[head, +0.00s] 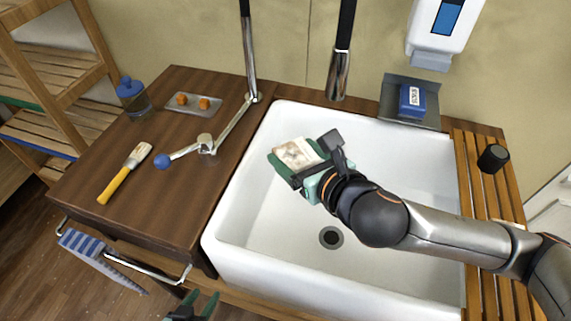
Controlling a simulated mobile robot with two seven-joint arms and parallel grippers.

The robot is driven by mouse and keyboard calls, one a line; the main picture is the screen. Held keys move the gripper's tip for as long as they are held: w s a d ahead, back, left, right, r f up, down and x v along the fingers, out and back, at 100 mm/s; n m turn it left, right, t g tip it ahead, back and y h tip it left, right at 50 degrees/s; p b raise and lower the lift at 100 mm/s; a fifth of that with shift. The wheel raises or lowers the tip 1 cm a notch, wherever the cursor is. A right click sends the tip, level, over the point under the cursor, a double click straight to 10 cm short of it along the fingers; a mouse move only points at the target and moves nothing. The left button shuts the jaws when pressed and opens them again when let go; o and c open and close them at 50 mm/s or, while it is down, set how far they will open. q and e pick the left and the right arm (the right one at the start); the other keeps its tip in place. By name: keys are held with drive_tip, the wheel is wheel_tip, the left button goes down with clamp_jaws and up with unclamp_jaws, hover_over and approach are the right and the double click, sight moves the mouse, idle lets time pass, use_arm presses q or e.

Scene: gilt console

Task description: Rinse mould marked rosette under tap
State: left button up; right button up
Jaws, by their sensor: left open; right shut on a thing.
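Any rosette mark is too small to read. The tap's chrome spout (338,75) hangs from a black pipe, behind and to the right of the mould. No water shows below it. A chrome lever arm with a blue knob (162,161) reaches over the counter at the left. My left gripper (193,307) is open and empty at the bottom edge, low in front of the counter.
A striped towel (100,260) hangs on the front rail. A blue box (412,101) sits behind the sink; a slatted board (478,210) lies right.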

drive_tip(key=shift+w+d+f+b, duration=0.25)
drive_tip(key=shift+w+d+b, duration=0.15)
drive_tip(key=shift+w+d, duration=0.25)
use_arm(q)
drive_tip(key=shift+w+f, duration=0.1)
drive_tip(key=shift+f, duration=0.15)
use_arm(e)
drive_tip(key=shift+w+d+f, duration=0.2)
drive_tip(key=shift+w+d, duration=0.7)
drive_tip(key=shift+w+d+f, duration=0.15)
drive_tip(key=shift+w+d, duration=0.75)
use_arm(q)
drive_tip(key=shift+a, duration=0.1)
